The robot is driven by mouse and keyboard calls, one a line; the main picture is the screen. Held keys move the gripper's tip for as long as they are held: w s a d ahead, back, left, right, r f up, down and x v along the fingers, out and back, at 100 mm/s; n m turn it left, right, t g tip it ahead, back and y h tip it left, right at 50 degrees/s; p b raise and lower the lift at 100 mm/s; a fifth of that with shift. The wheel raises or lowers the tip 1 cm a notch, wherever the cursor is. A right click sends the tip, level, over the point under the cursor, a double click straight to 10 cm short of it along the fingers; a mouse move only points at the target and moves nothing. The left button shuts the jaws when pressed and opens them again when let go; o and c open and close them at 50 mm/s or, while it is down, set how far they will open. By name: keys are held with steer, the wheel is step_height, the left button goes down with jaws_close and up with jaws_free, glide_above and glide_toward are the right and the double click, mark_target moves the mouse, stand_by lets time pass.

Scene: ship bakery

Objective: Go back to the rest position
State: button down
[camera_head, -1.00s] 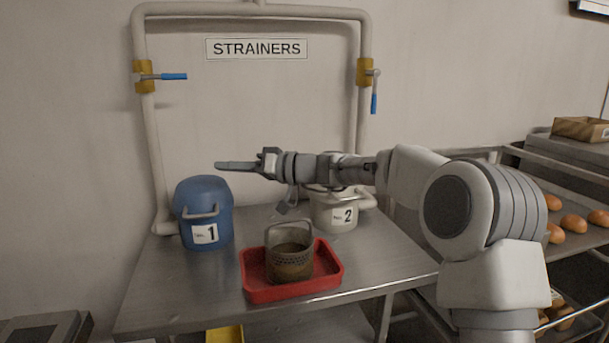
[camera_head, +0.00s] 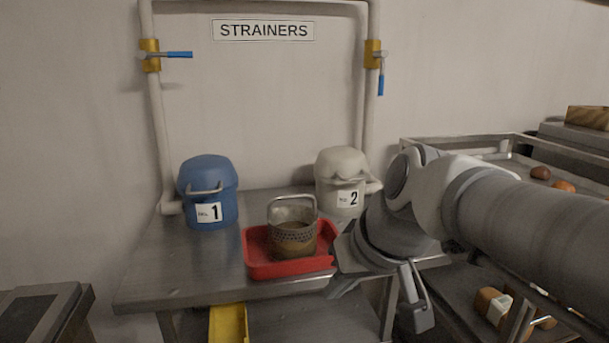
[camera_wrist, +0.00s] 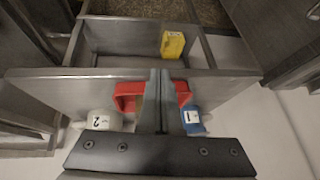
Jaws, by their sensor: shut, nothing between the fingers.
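My gripper (camera_wrist: 160,76) is shut and empty; its fingers are pressed together in the wrist view. In the head view my arm is folded down at the right, and its end hangs beside the right end of the red tray (camera_head: 262,270), in front of the table. The perforated metal basket (camera_head: 291,240) stands upright in the tray with its handle up. The blue strainer pot No. 1 (camera_head: 207,172) and the white pot No. 2 (camera_head: 341,165) stand lidded at the back. In the wrist view my fingers cover part of the tray (camera_wrist: 128,92).
The left pipe valve's blue handle (camera_head: 180,54) lies horizontal; the right one (camera_head: 381,85) hangs down. A yellow object (camera_head: 228,323) is on the lower shelf. A bread rack (camera_head: 470,143) stands close at the right, behind my arm.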

steer(key=s+d+f+m+h+b, duration=0.2)
steer(key=s+d+f+m+h, duration=0.1)
steer(key=s+d+f, duration=0.5)
step_height(320, 180, up, 25)
steer(key=s+d+p, duration=0.1)
steer(key=p, duration=2.3)
steer(key=shift+s+d+f, duration=0.2)
steer(key=shift+s+d, duration=0.15)
steer(key=shift+s, duration=0.05)
